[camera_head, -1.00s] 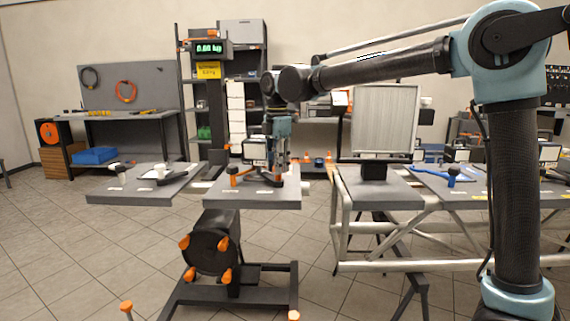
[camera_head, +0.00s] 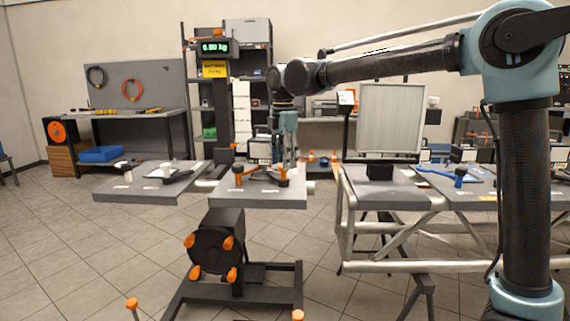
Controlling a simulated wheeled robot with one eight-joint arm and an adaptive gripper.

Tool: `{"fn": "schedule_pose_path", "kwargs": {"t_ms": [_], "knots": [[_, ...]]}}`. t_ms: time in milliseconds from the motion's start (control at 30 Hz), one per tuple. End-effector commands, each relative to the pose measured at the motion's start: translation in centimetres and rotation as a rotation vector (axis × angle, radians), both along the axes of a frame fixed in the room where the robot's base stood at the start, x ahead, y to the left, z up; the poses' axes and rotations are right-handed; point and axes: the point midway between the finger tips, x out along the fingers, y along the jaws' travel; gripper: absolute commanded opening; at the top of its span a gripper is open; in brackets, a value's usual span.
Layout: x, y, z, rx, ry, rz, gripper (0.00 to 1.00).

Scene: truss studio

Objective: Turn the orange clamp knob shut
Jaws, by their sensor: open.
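My gripper (camera_head: 290,164) points down over the small middle grey table, and its fingers look apart and empty. Just below it on the table is an orange clamp handle with a dark knob top (camera_head: 283,178). I cannot tell whether the fingertips touch it. A second orange piece with a dark base (camera_head: 238,175) stands at the left of the same table (camera_head: 258,200). Several orange knobs (camera_head: 228,243) sit around the dark round drum (camera_head: 212,255) below the table. I cannot tell from the picture which one is the clamp knob of the task.
A left grey table (camera_head: 125,190) holds dark tools. A right table with a blue tool (camera_head: 440,174) rests on a pale truss frame (camera_head: 385,266).

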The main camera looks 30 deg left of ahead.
Motion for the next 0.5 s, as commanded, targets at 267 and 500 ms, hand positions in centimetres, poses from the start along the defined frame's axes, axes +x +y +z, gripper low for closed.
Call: {"fn": "schedule_pose_path", "kwargs": {"t_ms": [267, 500], "knots": [[0.0, 0.0, 5.2, 0.0, 0.0, 0.0, 0.51], [0.0, 0.0, 9.0, 0.0, 0.0, 0.0, 0.51]]}}
